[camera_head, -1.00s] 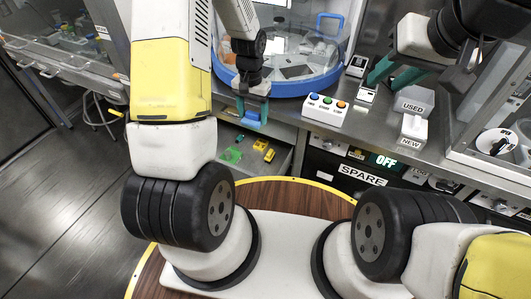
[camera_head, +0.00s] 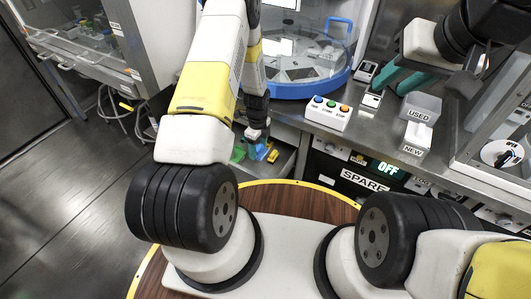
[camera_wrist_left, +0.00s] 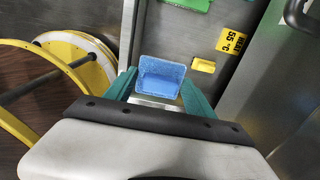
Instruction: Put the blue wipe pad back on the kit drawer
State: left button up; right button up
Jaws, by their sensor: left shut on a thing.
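The blue wipe pad (camera_head: 258,152) is held by my left gripper (camera_head: 256,142). In the left wrist view the blue wipe pad (camera_wrist_left: 161,78) sits between the two teal fingers of my left gripper (camera_wrist_left: 158,88), which is shut on it. The kit drawer (camera_head: 286,166) is open under the bench, and the pad is over its inside. I cannot tell whether the pad touches the drawer floor (camera_wrist_left: 178,40). My right gripper (camera_head: 391,82) is above the bench at the right with its teal fingers apart and looks empty.
A green item (camera_head: 238,154) and a yellow item (camera_head: 272,156) lie in the drawer near the pad. A yellow heat label (camera_wrist_left: 230,40) shows in the wrist view. A button box (camera_head: 328,113) and USED bin (camera_head: 421,106) stand on the bench. The round wooden top (camera_head: 290,200) is close below.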

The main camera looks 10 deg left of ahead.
pick_arm(q)
notch_tip(320, 180, down, 18)
jog(key=shift+r, duration=0.2)
dwell(0.4)
jog(key=shift+f, duration=0.25)
jog(key=o, duration=1.3)
jog(key=shift+r, duration=0.15)
notch_tip(320, 180, up, 8)
jog(key=shift+a+f, duration=0.1)
jog(key=shift+f, duration=0.05)
